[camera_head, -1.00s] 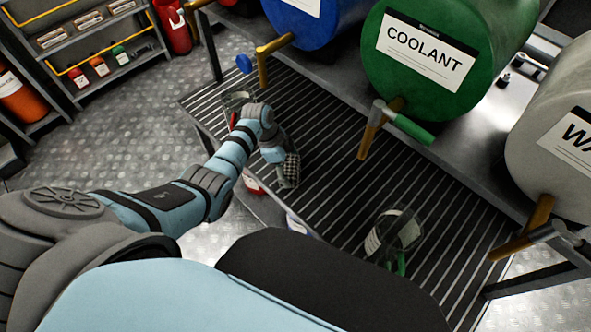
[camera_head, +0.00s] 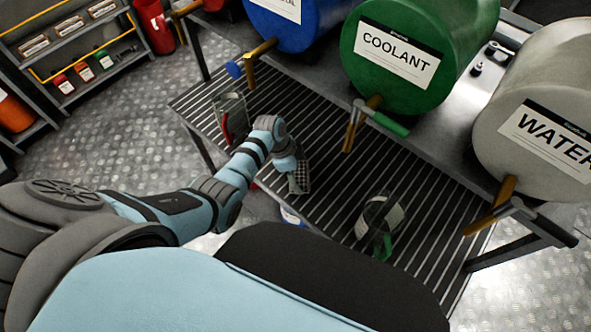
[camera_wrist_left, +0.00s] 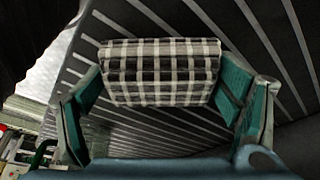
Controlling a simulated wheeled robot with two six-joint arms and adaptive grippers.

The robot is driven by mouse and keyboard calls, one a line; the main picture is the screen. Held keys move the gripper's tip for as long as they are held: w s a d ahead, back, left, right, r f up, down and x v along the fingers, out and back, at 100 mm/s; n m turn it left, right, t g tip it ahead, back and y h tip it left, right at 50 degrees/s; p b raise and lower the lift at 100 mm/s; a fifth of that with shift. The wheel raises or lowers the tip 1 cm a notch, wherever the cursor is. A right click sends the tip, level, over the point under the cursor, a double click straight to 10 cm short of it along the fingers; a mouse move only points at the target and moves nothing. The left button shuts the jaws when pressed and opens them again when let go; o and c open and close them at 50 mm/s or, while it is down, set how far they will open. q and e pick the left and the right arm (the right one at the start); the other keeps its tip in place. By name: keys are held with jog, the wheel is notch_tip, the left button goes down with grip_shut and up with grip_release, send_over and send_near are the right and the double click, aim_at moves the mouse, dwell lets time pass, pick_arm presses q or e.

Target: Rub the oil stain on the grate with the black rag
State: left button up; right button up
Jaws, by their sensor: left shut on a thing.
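My left gripper (camera_head: 297,172) is over the front part of the slatted grate (camera_head: 335,165). It is shut on a black-and-white checked rag (camera_head: 299,183), the only rag in view. In the left wrist view the rag (camera_wrist_left: 160,72) is folded into a pad between the two green-sided fingers, with grate slats behind and below it. I cannot tell whether the rag touches the grate. I cannot make out the oil stain; a dark patch at the lower right of the wrist view may be shadow. My right gripper is not in view.
A clear jug with a red handle (camera_head: 230,113) stands on the grate's left end, and one with a green handle (camera_head: 379,222) on its right part. Blue (camera_head: 289,23), green (camera_head: 418,55) and grey (camera_head: 540,112) drums sit behind, their taps overhanging the grate. The middle slats are clear.

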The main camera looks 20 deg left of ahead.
pick_arm(q)
notch_tip(320, 180, up, 4)
jog(key=p, duration=0.4)
jog(key=shift+r, duration=0.15)
jog(key=shift+w+r, duration=0.1)
jog(key=shift+r, duration=1)
